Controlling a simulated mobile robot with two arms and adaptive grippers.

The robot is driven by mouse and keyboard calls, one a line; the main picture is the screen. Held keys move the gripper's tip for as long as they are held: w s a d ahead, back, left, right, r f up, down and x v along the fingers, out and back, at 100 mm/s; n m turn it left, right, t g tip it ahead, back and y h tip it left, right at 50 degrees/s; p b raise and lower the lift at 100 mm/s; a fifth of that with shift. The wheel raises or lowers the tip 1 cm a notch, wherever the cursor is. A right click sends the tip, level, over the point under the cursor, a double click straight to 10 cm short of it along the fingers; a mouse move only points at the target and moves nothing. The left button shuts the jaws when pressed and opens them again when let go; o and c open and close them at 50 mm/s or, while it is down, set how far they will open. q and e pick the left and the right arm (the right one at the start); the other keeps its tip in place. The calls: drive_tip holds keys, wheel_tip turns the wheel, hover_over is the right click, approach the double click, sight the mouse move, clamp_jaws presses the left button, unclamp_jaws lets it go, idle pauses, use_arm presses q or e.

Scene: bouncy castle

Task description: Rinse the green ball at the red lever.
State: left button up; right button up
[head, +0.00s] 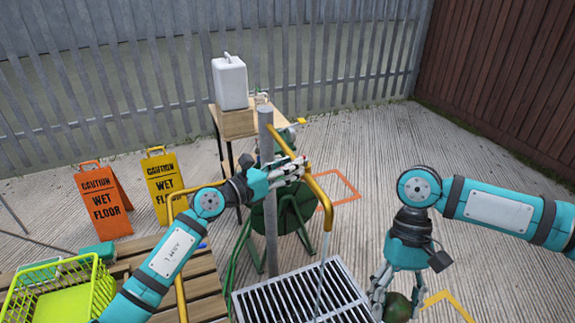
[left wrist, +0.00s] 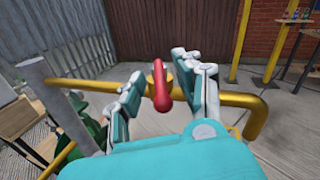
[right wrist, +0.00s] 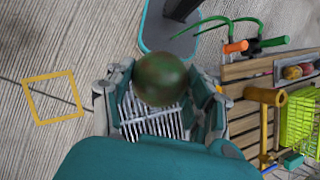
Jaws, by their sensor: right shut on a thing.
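The dark green ball (right wrist: 160,79) is held between the fingers of my right gripper (right wrist: 160,100) in the right wrist view. In the head view, the ball (head: 398,308) hangs at the bottom edge, beside the right side of the floor grate (head: 345,283). The red lever (left wrist: 160,85) stands on the yellow pipe (left wrist: 225,99). My left gripper (left wrist: 153,88) is open, with its fingers on either side of the lever and visible gaps. In the head view, my left gripper (head: 290,170) is at the pipe and mostly covers the lever.
A thin pale line (head: 321,280) runs down from the yellow pipe to the grate; I cannot tell whether it is water. A wooden pallet with a lime basket (head: 100,270) is at the left. Wet-floor signs (head: 103,200) stand behind. Concrete at the right is mostly clear.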

use_arm(q)
drive_tip(key=v, duration=1.2)
drive_tip(key=shift+f, duration=0.1)
